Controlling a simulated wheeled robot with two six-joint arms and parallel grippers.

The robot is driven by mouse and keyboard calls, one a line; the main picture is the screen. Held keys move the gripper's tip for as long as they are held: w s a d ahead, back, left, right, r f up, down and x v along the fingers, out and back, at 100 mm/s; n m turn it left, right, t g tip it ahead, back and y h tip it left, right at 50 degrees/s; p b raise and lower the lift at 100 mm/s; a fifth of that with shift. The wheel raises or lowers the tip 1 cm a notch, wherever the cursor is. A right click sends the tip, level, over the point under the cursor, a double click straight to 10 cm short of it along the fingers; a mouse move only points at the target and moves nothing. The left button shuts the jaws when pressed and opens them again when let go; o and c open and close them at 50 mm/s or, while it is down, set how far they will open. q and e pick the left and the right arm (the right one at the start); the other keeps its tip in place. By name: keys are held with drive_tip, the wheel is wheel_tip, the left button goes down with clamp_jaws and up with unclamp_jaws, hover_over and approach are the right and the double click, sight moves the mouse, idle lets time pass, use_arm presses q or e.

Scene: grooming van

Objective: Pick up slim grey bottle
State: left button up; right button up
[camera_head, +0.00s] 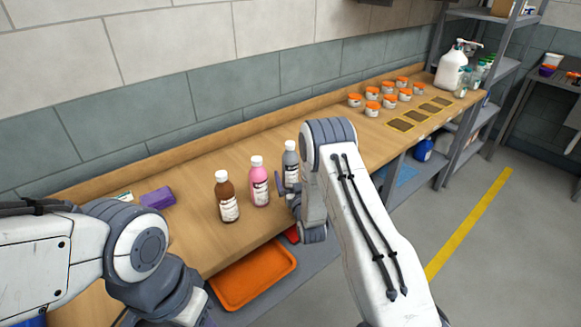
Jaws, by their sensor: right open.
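The slim grey bottle (290,163) stands upright on the wooden counter, at the right end of a short row of bottles. It has a pale cap, and its lower part is partly hidden by my right gripper. My right gripper (285,192) is at the bottle's near side, open, with one finger showing close to the bottle's left side. I cannot tell whether it touches the bottle. My left arm comes in at the lower left, but its gripper is out of the picture.
A pink bottle (259,182) and a brown bottle (227,197) stand just left of the grey one. A purple block (158,197) lies farther left. Several orange-lidded jars (372,108) and a white pump bottle (451,68) are at the right. An orange tray (253,275) sits below the counter.

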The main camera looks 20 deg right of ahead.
drive_tip(key=c, duration=1.5)
clamp_jaws()
drive_tip(key=shift+r, duration=0.1)
